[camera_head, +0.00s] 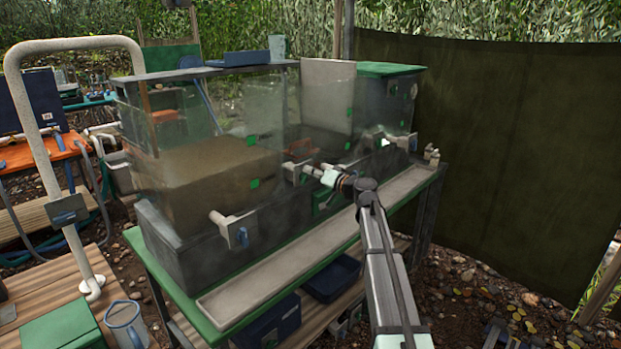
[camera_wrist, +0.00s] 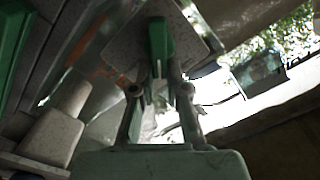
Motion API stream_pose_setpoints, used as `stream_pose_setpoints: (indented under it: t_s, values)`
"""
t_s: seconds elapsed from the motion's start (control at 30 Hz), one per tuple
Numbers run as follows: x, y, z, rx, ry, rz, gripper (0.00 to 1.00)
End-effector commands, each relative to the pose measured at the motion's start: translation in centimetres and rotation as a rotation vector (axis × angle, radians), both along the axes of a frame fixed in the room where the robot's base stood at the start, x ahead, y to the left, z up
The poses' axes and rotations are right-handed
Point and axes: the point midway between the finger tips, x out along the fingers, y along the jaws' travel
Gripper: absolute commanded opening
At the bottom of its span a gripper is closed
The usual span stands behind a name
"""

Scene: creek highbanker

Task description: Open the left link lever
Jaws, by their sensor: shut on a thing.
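My gripper (camera_head: 314,171) is at a pale plate (camera_head: 296,172) on the front middle of the tank unit in the head view. In the wrist view the fingers of my gripper (camera_wrist: 160,72) are closed around the lower end of a green lever (camera_wrist: 160,40), which stands in front of a grey plate (camera_wrist: 128,45). The lever itself is hidden behind my gripper in the head view. I cannot tell which of these the task calls the left link lever.
A long pale trough (camera_head: 270,282) runs along the green-edged bench below my arm. Clear tank walls (camera_head: 265,105) rise behind the plates. A dark green sheet (camera_head: 490,150) hangs at right. A white pipe frame (camera_head: 70,235) stands at left.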

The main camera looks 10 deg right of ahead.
Motion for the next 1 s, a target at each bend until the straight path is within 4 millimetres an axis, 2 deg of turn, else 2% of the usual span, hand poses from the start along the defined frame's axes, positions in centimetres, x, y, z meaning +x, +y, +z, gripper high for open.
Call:
stream_pose_setpoints:
  t_s: [0.6,1.0]
  values:
    - [0.5,-0.6,-1.1,0.463,0.346,0.002,0.0]
    - [0.6,-0.7,-1.8,0.663,0.496,0.001,0.0]
